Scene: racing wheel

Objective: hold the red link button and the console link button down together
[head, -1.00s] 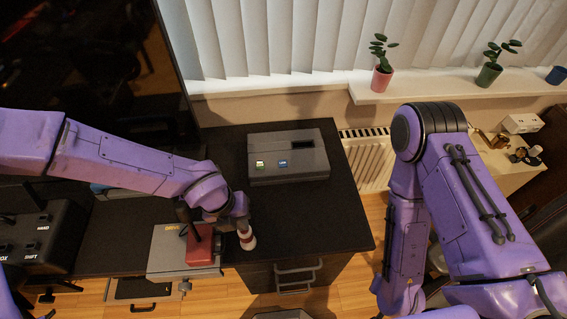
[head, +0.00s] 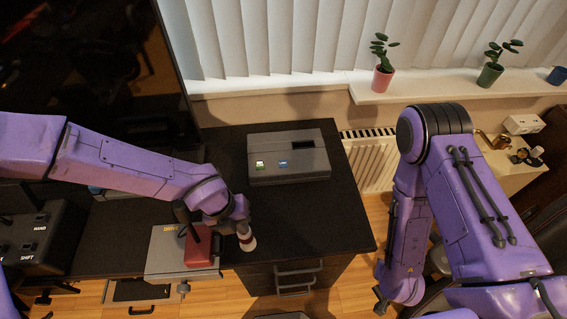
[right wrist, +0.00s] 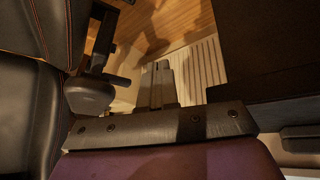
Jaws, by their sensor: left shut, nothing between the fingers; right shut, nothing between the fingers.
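The grey console (head: 312,172) lies at the back of the black desk. A red box (head: 199,250) sits on a grey pad (head: 168,262) at the desk's front; my left arm partly covers this area. My right gripper (right wrist: 158,80) is shut and empty, low over the floor, away from the console.
A dark control box (head: 38,238) stands at the far left, and a large dark screen (head: 95,70) behind it. A radiator (head: 368,160) stands right of the desk. Potted plants stand on the sill (head: 430,87). The desk in front of the console is clear.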

